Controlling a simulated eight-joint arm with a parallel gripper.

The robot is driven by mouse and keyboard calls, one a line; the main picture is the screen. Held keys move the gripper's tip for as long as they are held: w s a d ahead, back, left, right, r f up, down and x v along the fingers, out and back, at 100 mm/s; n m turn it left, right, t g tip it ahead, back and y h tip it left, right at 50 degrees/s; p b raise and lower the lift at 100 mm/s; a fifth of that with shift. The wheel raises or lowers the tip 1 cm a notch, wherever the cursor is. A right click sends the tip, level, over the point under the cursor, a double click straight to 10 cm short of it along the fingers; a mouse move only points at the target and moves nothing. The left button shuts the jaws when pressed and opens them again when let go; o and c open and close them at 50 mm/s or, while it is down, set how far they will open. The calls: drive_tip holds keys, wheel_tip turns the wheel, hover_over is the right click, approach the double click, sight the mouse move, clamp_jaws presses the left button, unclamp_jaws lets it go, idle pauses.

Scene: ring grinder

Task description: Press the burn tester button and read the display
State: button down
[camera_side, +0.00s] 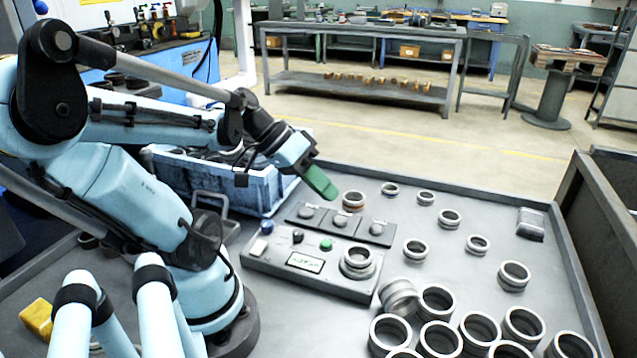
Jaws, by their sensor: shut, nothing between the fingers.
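The burn tester (270,262) is a flat grey box in the middle of the table. Its small display (305,262) is lit on the front face, but its characters are too small to read. A green button (326,244) sits behind the display, with a black knob (298,236) to its left. A metal ring (358,261) rests on the box's right end. My gripper (325,188) has green fingers, shut and empty. It hangs above and behind the tester, apart from the button.
A dark panel with three round knobs (340,222) lies behind the tester, with a coppery ring (353,201) near it. Many metal rings (437,302) crowd the front right. A blue crate (215,180) stands at left. A grey block (530,224) lies at the right edge.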

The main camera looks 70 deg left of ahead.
drive_tip(key=shift+a+r, duration=0.15)
idle(0.3)
drive_tip(key=shift+f, duration=4.4)
drive_tip(key=shift+f, duration=0.2)
drive_tip(key=shift+f, duration=0.25)
drive_tip(key=shift+r, duration=0.1)
drive_tip(key=shift+r, duration=0.35)
drive_tip(key=shift+r, duration=2.5)
